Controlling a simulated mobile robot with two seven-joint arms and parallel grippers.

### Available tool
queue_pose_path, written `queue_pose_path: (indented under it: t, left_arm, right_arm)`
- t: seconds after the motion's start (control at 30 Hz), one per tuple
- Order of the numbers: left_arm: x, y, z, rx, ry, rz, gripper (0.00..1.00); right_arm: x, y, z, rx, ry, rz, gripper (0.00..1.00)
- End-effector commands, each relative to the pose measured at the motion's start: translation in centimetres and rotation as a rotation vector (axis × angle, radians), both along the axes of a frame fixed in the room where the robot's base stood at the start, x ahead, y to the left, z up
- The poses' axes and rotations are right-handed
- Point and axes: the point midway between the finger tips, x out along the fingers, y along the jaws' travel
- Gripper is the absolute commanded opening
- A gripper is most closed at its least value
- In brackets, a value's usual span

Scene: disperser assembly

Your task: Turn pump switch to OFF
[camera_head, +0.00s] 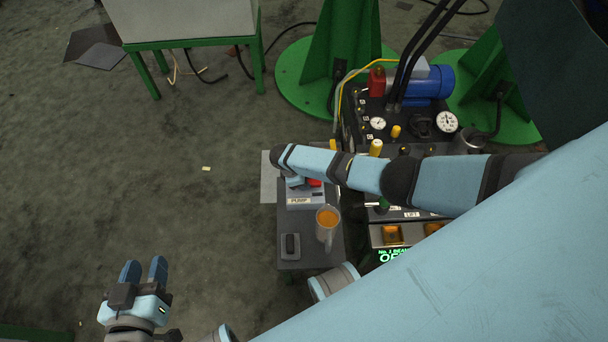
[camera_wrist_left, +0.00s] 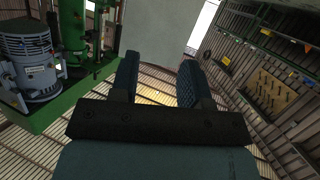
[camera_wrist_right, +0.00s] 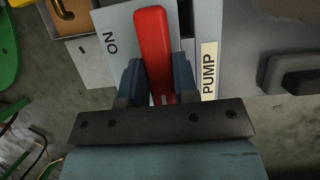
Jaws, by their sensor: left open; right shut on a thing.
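The pump switch is a red lever on a light grey box labelled PUMP. In the right wrist view the red lever (camera_wrist_right: 154,45) stands between the fingers of my right gripper (camera_wrist_right: 158,82), which is shut on it. ON is printed left of the lever and the PUMP label (camera_wrist_right: 208,72) is to its right. In the head view the switch box (camera_head: 304,201) sits on a small dark table, and the red lever (camera_head: 315,183) shows partly behind my right arm. My left gripper (camera_head: 144,270) is open and empty at the lower left, away from the table.
A mug of orange liquid (camera_head: 327,226) and a dark grey device (camera_head: 290,246) stand on the small table (camera_head: 309,261) near the switch box. A machine panel with gauges (camera_head: 446,122) and a blue motor (camera_head: 428,84) lies to the right. The floor on the left is mostly free.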

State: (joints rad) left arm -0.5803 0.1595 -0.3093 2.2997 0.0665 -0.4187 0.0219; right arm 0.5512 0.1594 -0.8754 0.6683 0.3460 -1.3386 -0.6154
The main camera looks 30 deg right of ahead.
Motion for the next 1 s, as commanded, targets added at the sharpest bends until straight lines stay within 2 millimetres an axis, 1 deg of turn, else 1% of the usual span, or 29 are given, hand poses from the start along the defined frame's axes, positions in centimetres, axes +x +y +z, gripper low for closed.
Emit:
queue_pose_path:
  t: [0.03,0.37,0.4,0.47,0.5,0.77,0.87,0.9,0.93,1.0]
  left_arm:
    - [0.0,0.0,0.0,0.000,0.001,0.000,0.43]
    - [0.2,-0.1,0.4,-0.003,-0.009,0.001,0.43]
    - [0.2,0.0,0.5,-0.004,-0.011,0.001,0.43]
    - [0.2,-0.1,0.6,-0.005,-0.013,0.001,0.43]
    - [0.2,-0.1,0.6,-0.005,-0.013,0.001,0.43]
    - [0.3,-0.1,0.8,-0.006,-0.015,0.000,0.43]
    - [0.2,0.0,1.0,0.001,-0.010,0.000,0.43]
    - [0.2,0.0,1.1,0.007,-0.002,0.000,0.43]
    - [0.1,0.2,0.7,0.016,0.016,0.003,0.43]
    - [-0.7,1.1,-1.2,0.051,0.097,0.019,0.43]
  right_arm:
    - [-0.2,0.1,-0.2,0.000,0.003,0.005,0.04]
    - [-0.2,0.1,-0.2,0.000,0.005,0.008,0.04]
    - [-0.2,0.1,-0.2,0.000,0.005,0.008,0.35]
    - [-0.2,0.0,-0.2,0.001,0.004,0.007,0.48]
    - [-0.2,0.0,-0.2,0.000,0.003,0.007,0.53]
    - [-0.1,0.1,0.0,0.001,0.001,0.006,0.53]
    - [0.1,0.3,0.8,0.001,0.000,0.006,0.53]
    - [0.2,0.5,1.3,0.001,0.000,0.006,0.53]
    - [0.2,0.6,1.7,0.001,0.001,0.006,0.53]
    - [0.5,1.1,3.1,0.003,-0.001,0.006,0.53]
